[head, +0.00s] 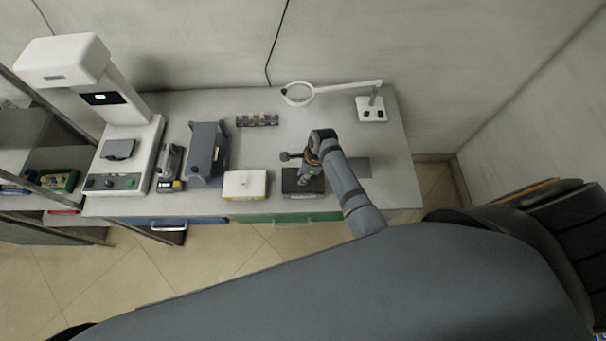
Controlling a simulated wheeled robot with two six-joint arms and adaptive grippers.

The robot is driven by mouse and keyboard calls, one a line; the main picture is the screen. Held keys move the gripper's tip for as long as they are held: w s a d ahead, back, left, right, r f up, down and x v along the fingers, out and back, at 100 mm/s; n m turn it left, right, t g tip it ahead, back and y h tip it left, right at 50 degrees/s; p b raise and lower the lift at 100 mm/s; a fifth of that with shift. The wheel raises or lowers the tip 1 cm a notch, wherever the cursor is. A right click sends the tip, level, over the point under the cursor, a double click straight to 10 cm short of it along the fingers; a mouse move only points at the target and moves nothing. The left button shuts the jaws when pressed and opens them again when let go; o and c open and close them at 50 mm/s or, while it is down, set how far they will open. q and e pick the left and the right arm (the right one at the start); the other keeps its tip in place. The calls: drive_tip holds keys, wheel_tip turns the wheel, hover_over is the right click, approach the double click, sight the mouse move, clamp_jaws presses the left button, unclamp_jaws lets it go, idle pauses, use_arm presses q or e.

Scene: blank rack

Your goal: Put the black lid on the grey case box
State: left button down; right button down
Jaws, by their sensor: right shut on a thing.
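My right gripper (306,176) points down at the front middle of the table, directly over a small dark box shape (290,187). I take this shape to be the grey case box with the black lid at its top. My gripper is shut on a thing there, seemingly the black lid. My gripper and wrist cover part of it, so I cannot tell whether the lid is seated or just above the box. My left gripper is not in view.
A white box with yellow sides (246,185) stands to the left. Further left are a grey device (207,152), a handheld tool (169,168) and a white machine (128,150). A small rack (257,120) and a magnifier lamp (371,108) stand behind. A flat grey plate (358,168) lies right.

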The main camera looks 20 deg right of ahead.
sight(311, 179)
drive_tip(key=shift+b+x, duration=0.4)
drive_tip(key=shift+x, duration=0.4)
drive_tip(key=c, duration=1.1)
unclamp_jaws()
drive_tip(key=shift+d, duration=0.2)
drive_tip(key=shift+d+r, duration=0.1)
drive_tip(key=shift+r, duration=0.25)
drive_tip(key=v, duration=1.1)
drive_tip(key=shift+r, duration=0.15)
